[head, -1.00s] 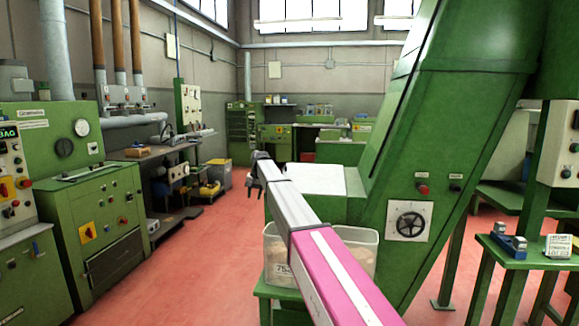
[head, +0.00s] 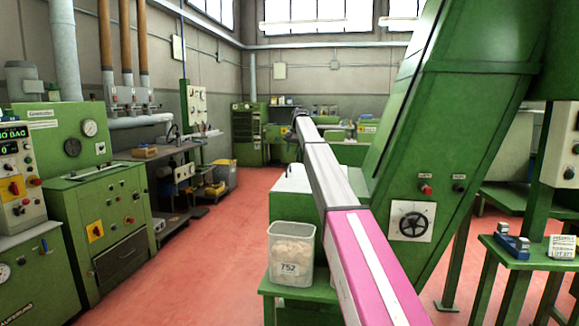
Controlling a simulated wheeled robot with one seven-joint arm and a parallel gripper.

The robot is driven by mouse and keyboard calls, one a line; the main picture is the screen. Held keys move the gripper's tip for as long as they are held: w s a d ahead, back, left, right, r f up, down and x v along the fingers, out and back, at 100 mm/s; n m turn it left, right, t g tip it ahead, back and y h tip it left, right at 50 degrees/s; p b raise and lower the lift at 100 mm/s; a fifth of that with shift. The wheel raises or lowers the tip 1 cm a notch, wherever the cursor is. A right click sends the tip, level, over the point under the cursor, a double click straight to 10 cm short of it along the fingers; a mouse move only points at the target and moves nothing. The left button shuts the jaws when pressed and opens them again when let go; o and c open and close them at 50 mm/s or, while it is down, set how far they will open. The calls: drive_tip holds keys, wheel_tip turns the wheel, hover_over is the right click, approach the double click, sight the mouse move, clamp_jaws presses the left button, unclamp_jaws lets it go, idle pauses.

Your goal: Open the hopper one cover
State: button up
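A low green machine with a flat pale top (head: 296,181) stands in the middle, at the foot of the tall slanted green housing (head: 440,130). The pale top looks like a lid lying flat, but no label shows that it is the hopper one cover. My arm reaches forward past the right side of this top and hides part of it. My gripper (head: 299,122) is at the far end of the arm, raised above the level of the top. It is small and mostly hidden by the arm, so its fingers cannot be made out.
A clear bin of corks marked 752 (head: 292,252) stands on a green stand (head: 285,291) close to my arm. A handwheel (head: 412,224) is on the slanted housing. A green table (head: 530,252) is at the right. Red floor is free left of the middle.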

sight(289, 167)
drive_tip(key=x, duration=0.7)
drive_tip(key=shift+f, duration=0.4)
clamp_jaws()
